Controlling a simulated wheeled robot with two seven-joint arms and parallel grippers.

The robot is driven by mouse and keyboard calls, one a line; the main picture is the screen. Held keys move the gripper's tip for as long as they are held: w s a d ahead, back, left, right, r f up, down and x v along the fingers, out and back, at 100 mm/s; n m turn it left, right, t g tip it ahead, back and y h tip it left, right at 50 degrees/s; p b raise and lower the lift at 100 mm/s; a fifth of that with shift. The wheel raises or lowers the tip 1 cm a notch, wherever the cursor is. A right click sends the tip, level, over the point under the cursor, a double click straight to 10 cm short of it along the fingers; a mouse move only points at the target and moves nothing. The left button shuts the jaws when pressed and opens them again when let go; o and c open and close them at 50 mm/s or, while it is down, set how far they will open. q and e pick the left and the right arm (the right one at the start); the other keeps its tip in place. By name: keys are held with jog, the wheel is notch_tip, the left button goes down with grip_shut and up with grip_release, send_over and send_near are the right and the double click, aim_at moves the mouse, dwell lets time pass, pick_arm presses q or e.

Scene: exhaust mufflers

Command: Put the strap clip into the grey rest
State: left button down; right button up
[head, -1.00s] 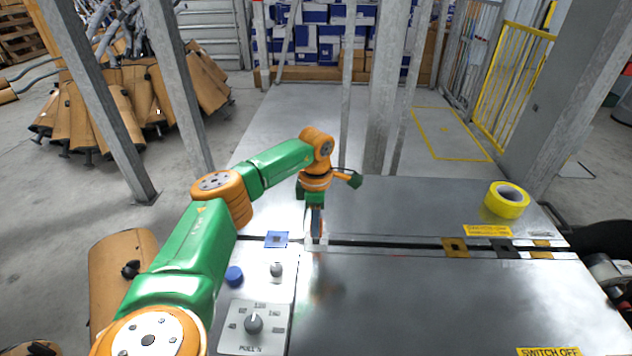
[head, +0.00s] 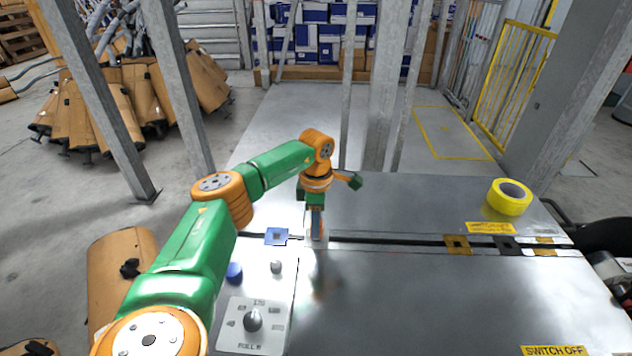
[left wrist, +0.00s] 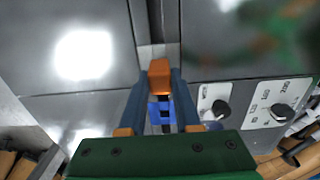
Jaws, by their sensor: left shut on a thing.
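My left gripper (head: 316,230) points down at the left end of the dark slot across the metal bench. In the left wrist view its blue fingers (left wrist: 160,88) are shut on a small orange block, which I take to be the strap clip (left wrist: 159,72). The clip is too small and covered to make out in the head view. A pale grey piece, apparently the grey rest (head: 318,244), lies directly at the fingertips and also shows beyond the clip in the left wrist view (left wrist: 158,52). I cannot tell whether clip and rest touch. My right gripper is not in view.
A blue square plate (head: 277,236) and a control panel with a knob (head: 253,320) lie left of the gripper. Yellow tape (head: 509,197) stands at the back right of the bench. The metal top right of the gripper is mostly clear. Grey posts (head: 385,95) rise behind.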

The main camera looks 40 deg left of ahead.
pick_arm(q)
jog(key=shift+p, duration=0.5)
dwell(1.2)
jog(key=shift+f+b, duration=0.3)
jog(key=shift+f, duration=0.15)
jog(key=c, duration=0.5)
grip_release()
jog(key=shift+c, duration=0.2)
notch_tip(320, 180, up, 7)
jog(key=shift+r, duration=0.1)
